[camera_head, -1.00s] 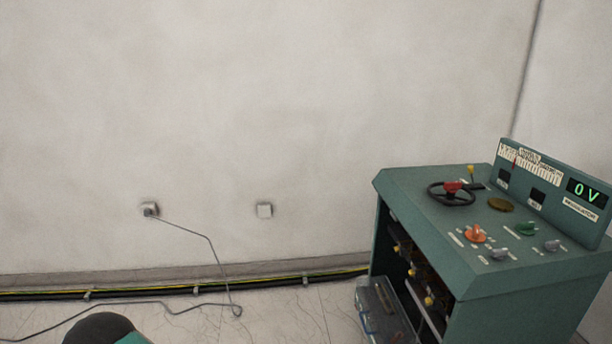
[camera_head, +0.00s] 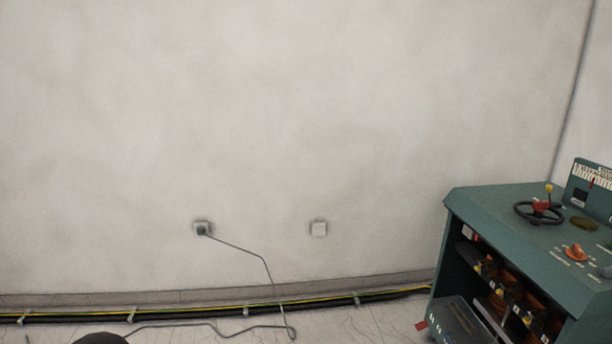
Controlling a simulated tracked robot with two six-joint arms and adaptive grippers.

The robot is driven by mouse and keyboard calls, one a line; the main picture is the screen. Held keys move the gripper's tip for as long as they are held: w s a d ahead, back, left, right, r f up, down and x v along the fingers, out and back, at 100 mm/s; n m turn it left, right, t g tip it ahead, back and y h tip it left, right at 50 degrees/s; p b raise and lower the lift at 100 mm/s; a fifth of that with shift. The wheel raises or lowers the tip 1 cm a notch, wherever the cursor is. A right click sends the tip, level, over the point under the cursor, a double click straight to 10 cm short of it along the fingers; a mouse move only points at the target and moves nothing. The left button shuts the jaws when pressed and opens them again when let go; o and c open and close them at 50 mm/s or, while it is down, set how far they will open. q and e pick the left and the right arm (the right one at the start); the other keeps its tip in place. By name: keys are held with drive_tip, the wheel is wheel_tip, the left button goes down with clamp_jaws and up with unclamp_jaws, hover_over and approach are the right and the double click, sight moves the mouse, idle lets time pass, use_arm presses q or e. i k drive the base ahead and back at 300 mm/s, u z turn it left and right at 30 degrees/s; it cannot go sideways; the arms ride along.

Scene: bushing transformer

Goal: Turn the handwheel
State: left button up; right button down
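The handwheel (camera_head: 539,212) is a black ring with a red hub. It lies on the sloping top of a green control cabinet (camera_head: 480,208) at the right of the head view. A yellow-tipped lever (camera_head: 549,190) stands just behind it. Neither of my grippers shows in this view, and nothing touches the handwheel. The cabinet's right part is cut off by the picture's edge.
An orange knob (camera_head: 575,252) sits on the cabinet top. A grey cable (camera_head: 267,275) runs from a wall socket (camera_head: 203,228) to the floor. Black and yellow-green cables (camera_head: 180,312) follow the wall's foot. A dark box (camera_head: 455,322) stands low at the cabinet.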

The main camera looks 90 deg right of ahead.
sight(538, 208)
drive_tip(key=u, duration=0.55)
drive_tip(key=i, duration=0.2)
drive_tip(key=z, duration=3.35)
drive_tip(key=i, duration=0.3)
drive_tip(key=z, duration=1.8)
drive_tip(key=k, duration=0.55)
drive_tip(key=z, duration=0.4)
drive_tip(key=i, duration=1.75)
drive_tip(key=u, duration=0.45)
